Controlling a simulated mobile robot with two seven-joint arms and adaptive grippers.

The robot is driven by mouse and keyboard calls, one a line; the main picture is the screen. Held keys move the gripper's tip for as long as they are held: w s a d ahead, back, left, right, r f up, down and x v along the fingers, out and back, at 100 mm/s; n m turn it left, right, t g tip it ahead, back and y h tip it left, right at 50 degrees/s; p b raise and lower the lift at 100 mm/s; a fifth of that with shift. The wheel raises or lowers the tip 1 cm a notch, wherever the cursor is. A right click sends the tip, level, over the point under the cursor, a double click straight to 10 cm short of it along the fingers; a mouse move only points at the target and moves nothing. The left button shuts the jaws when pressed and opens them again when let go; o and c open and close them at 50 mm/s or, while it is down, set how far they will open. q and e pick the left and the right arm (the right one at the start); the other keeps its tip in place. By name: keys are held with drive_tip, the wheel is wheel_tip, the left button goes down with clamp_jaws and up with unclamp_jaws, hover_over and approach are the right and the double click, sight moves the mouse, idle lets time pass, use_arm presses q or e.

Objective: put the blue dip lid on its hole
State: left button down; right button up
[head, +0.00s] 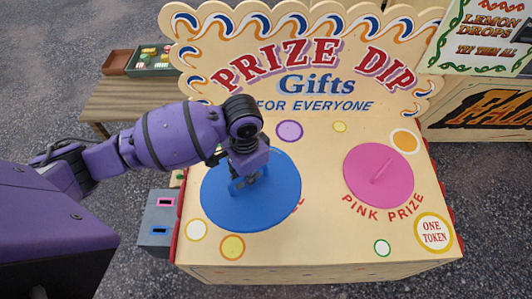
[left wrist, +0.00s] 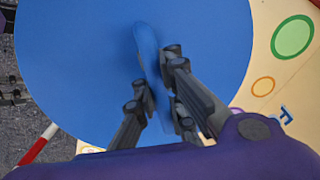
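The blue dip lid (head: 275,205) is a round blue disc with an upright handle (left wrist: 146,45), over the left half of the cream prize counter. It looks larger than the pink lid and covers most of the lettering beneath, so it seems held above the counter top. My left gripper (head: 248,183) is over the lid's middle. In the left wrist view its fingers (left wrist: 158,84) are on both sides of the handle, shut on it. The hole does not show; the lid may hide it. My right gripper is not in view.
The pink lid (head: 372,178) with its handle lies at the right of the counter (head: 325,240). The sign board (head: 310,50) rises behind. A grey box (head: 157,222) with pink and blue slots stands left of the counter. A wooden bench (head: 125,98) with trays is back left.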

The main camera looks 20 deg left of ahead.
use_arm(q)
drive_tip(key=w+f+m+b, duration=0.6)
drive_tip(key=w+f+m, duration=0.5)
drive_tip(key=w+m, duration=0.45)
wheel_tip(320, 180, down, 8)
drive_tip(key=t+b, duration=0.1)
drive_tip(key=b, duration=0.4)
drive_tip(key=shift+s+a+m, duration=0.15)
drive_tip(key=shift+a+m, duration=0.2)
drive_tip(key=shift+a, duration=0.05)
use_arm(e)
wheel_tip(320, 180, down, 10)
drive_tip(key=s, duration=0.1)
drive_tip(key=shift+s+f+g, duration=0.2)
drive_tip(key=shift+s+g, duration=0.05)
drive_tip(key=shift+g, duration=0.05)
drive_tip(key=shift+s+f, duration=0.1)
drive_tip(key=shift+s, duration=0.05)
use_arm(q)
drive_tip(key=shift+f, duration=0.1)
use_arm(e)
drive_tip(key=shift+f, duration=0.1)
use_arm(q)
drive_tip(key=shift+w+d+f+b, duration=0.3)
drive_tip(key=shift+w+f+b, duration=0.1)
drive_tip(key=shift+w+b, duration=0.2)
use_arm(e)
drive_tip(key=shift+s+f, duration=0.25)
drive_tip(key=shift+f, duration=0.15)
